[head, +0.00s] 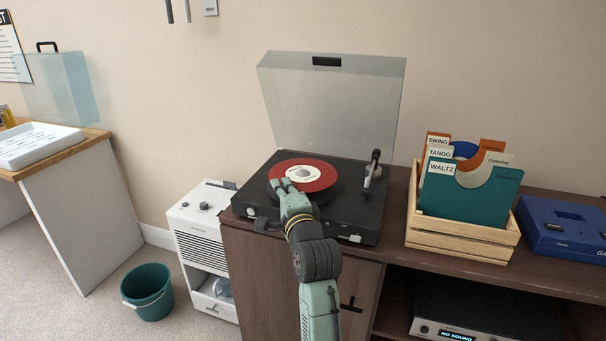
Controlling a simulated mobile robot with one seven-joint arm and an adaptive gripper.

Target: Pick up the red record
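The red record (317,176) with a pale centre label lies flat on the platter of a black turntable (356,218). The turntable's clear lid (335,110) stands open behind it. The tonearm (372,172) is at the right of the record, off its surface. My gripper (283,184) reaches in from the front, with its fingertips over the left front part of the record. The fingers look slightly apart, but I cannot tell whether the record's edge is between them. My gripper hides part of the record's front left edge.
The turntable stands on a dark wooden cabinet (395,262). To its right are a wooden crate (462,238) of record sleeves and a blue case (568,228). A white appliance (203,235) and a green bucket (148,291) stand at the left, and a table (75,195) is farther left.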

